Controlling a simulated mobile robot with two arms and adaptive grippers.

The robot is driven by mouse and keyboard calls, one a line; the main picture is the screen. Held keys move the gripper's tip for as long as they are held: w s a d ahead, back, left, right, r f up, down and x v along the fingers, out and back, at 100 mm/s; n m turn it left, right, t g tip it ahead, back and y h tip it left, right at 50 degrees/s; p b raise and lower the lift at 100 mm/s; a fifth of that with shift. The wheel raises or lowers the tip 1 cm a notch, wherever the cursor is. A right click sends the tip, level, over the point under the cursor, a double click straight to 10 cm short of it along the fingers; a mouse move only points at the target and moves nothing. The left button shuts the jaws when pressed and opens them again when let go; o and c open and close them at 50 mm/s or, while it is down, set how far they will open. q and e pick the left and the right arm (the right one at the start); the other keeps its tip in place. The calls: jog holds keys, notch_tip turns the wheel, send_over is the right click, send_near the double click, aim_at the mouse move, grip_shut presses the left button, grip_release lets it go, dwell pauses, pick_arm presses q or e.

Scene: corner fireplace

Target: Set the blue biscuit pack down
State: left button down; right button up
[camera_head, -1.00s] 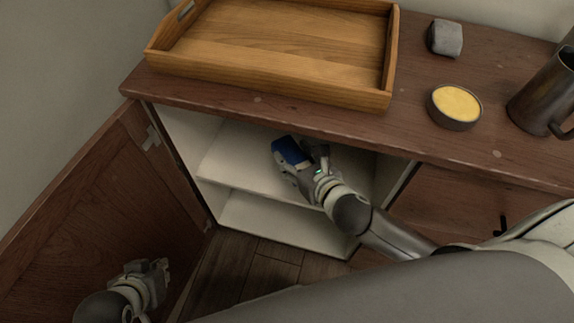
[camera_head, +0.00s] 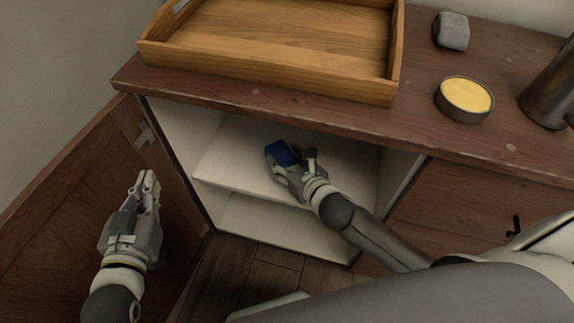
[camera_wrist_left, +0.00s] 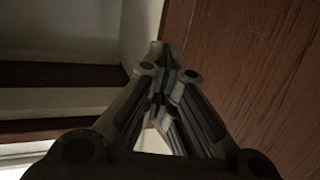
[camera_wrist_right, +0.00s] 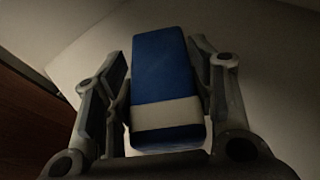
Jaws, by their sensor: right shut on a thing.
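The blue biscuit pack (camera_head: 281,152), with a pale band, is inside the open cabinet, over the upper shelf (camera_head: 237,160). My right gripper (camera_head: 290,158) is shut on it. In the right wrist view the pack (camera_wrist_right: 164,70) stands between the two fingers, its far end pointing away from the wrist. I cannot tell whether the pack touches the shelf. My left gripper (camera_head: 149,180) is empty and shut, in front of the open cabinet door (camera_head: 62,205). In the left wrist view its fingers (camera_wrist_left: 163,72) meet at the tips.
The cabinet top (camera_head: 330,120) overhangs the opening and carries a wooden tray (camera_head: 270,82), a round tin with yellow contents (camera_head: 464,99), a grey block (camera_head: 452,31) and a dark jug (camera_head: 550,92). A lower compartment (camera_head: 265,225) is empty. The upper shelf looks bare around the pack.

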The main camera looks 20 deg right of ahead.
pick_arm(q)
jog(key=shift+w+d+r+t, duration=0.2)
jog(key=shift+r+t, duration=0.35)
jog(key=shift+r, duration=0.25)
jog(key=shift+w+d+r+t, duration=0.1)
jog(key=shift+d+r+t, duration=0.05)
jog(key=shift+r+t, duration=0.55)
pick_arm(e)
jog(key=shift+f, duration=0.75)
pick_arm(q)
jog(key=shift+r, duration=0.1)
pick_arm(e)
jog(key=o, duration=1.1)
jog(key=shift+f, duration=0.15)
pick_arm(q)
jog(key=shift+r, duration=0.1)
